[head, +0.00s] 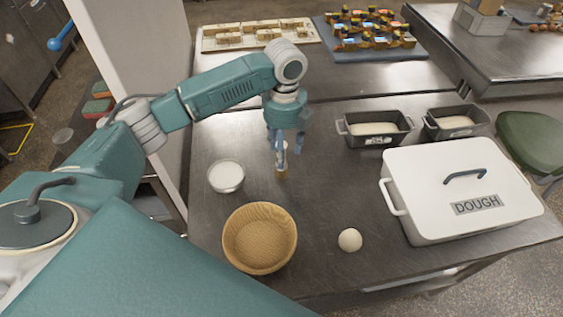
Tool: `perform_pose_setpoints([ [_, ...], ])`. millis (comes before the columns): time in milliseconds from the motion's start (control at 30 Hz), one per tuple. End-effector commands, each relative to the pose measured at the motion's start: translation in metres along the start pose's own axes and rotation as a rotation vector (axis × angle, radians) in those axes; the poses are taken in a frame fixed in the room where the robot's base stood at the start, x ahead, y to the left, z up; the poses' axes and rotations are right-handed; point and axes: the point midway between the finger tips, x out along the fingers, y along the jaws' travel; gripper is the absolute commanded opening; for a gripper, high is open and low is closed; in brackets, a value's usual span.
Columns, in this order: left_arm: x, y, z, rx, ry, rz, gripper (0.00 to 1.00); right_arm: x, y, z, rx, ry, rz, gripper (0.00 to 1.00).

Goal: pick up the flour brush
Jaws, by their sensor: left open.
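The flour brush appears to be the small tan and pale piece (281,172) directly under my left gripper on the metal table. Most of it is hidden by the gripper, so I cannot tell its full shape or whether it stands or lies. My left gripper (284,148) points down over it, with its fingers open and spread on either side of its upper part. I cannot tell whether the fingers touch it. My right gripper is out of view.
A bowl of white flour (226,176) stands left of the gripper. A round wooden basket (259,262) and a dough ball (350,240) are in front. A white DOUGH box (430,178) and two loaf tins (350,138) (430,132) stand right.

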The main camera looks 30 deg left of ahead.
Motion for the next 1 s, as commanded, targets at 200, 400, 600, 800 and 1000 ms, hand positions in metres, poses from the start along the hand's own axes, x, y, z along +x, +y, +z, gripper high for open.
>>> perform_pose_setpoints([
  [200, 0.019, 0.001, 0.000, 0.001, 0.000, 0.001, 0.50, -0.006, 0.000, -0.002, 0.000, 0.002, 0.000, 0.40],
  [400, 0.042, 0.008, -0.004, 0.000, 0.001, 0.004, 0.50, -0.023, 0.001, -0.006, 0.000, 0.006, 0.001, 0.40],
  [600, 0.068, 0.009, -0.003, 0.001, -0.001, 0.002, 0.50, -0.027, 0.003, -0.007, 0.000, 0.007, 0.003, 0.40],
  [800, 0.071, 0.008, -0.003, 0.002, -0.002, 0.000, 0.50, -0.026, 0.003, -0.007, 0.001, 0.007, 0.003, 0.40],
  [1000, 0.071, 0.008, -0.003, 0.002, -0.002, 0.000, 0.22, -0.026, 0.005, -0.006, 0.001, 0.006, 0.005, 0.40],
])
